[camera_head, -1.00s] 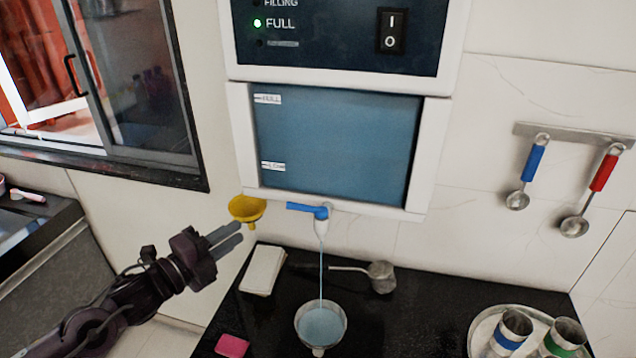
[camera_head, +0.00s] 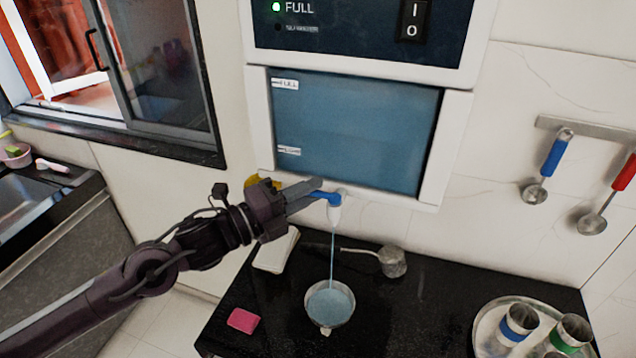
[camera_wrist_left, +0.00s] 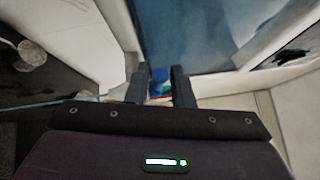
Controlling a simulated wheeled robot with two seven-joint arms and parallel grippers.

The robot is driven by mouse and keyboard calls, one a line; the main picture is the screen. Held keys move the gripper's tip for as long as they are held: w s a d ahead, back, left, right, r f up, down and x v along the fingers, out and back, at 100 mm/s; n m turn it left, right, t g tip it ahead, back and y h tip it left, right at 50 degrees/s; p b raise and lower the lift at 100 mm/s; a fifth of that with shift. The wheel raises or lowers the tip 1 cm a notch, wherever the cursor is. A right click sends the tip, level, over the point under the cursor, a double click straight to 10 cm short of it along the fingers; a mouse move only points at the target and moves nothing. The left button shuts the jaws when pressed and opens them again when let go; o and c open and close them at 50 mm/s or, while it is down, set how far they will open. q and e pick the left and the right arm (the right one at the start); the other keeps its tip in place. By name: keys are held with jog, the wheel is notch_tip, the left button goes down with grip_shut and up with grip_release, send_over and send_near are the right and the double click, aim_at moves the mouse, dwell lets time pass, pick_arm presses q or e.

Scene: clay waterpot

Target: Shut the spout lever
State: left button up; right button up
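The blue spout lever (camera_head: 326,196) sits on the white spout (camera_head: 334,214) under the water tank. Its left part is hidden behind my left gripper (camera_head: 308,190), which reaches it from the left. In the left wrist view the blue lever (camera_wrist_left: 160,76) shows between the two fingers of my left gripper (camera_wrist_left: 158,88). The fingers stand apart, with a gap beside the lever; whether either touches it I cannot tell. A thin stream of water runs from the spout into a metal bowl (camera_head: 315,318) on the black counter. My right gripper is not in view.
The tank (camera_head: 358,130) hangs on the wall above the lever. A yellow funnel (camera_head: 262,183) is partly hidden behind my gripper. A white block (camera_head: 275,250), metal ladle (camera_head: 391,261), pink sponge (camera_head: 243,320) and tray (camera_head: 482,338) of cups stand on the counter.

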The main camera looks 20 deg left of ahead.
pick_arm(q)
jog(key=shift+p+x, duration=0.35)
jog(key=shift+x, duration=0.85)
grip_shut()
jog(key=shift+w+m+g+h+b, duration=0.2)
jog(key=shift+m+g+h+b, duration=0.5)
jog(key=shift+g+h+b, duration=0.15)
